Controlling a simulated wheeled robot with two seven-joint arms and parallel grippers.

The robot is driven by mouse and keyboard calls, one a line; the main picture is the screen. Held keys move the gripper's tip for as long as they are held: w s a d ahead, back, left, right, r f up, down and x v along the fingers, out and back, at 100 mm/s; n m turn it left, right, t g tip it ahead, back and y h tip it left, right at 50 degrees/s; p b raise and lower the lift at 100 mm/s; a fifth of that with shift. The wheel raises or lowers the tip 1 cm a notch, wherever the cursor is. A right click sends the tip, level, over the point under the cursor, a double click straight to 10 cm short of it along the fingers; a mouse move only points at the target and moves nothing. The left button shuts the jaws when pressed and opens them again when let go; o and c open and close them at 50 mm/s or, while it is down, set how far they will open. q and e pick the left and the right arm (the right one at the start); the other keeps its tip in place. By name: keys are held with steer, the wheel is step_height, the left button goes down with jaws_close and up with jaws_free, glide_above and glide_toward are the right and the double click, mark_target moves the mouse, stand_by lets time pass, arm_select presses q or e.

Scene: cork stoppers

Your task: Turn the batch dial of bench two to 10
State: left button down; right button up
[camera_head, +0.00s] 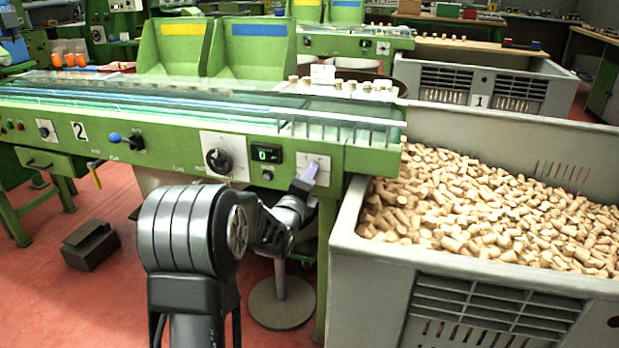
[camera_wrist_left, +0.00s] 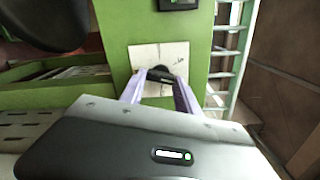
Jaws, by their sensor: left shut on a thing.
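Bench two (camera_head: 110,108) is the green bench with a "2" plate on its front. At its right end a white plate (camera_head: 322,163) carries a small dark knob, largely hidden by my gripper in the head view. The wrist view shows this knob (camera_wrist_left: 160,74) between the two pale purple fingers of my left gripper (camera_wrist_left: 159,86). My left gripper (camera_head: 308,174) is shut on the knob. Left of it, a display (camera_head: 267,154) reads 0 in green. Further left a larger black dial (camera_head: 219,160) sits on its own white plate. My right gripper is not in view.
A grey crate (camera_head: 385,290) full of corks stands close to the bench's right end. A blue-knobbed lever (camera_head: 126,139) and a yellow handle (camera_head: 95,175) stick out on the left. A dark box (camera_head: 90,245) lies on the red floor.

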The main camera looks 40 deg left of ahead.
arm_select(q)
steer(key=shift+f+m, duration=0.1)
steer(key=shift+m, duration=1.1)
steer(key=c, duration=0.9)
jaws_free()
steer(key=p+v, duration=0.1)
steer(key=v, duration=0.6)
steer(key=shift+s+d+p, duration=0.15)
steer(key=shift+s+p, duration=0.25)
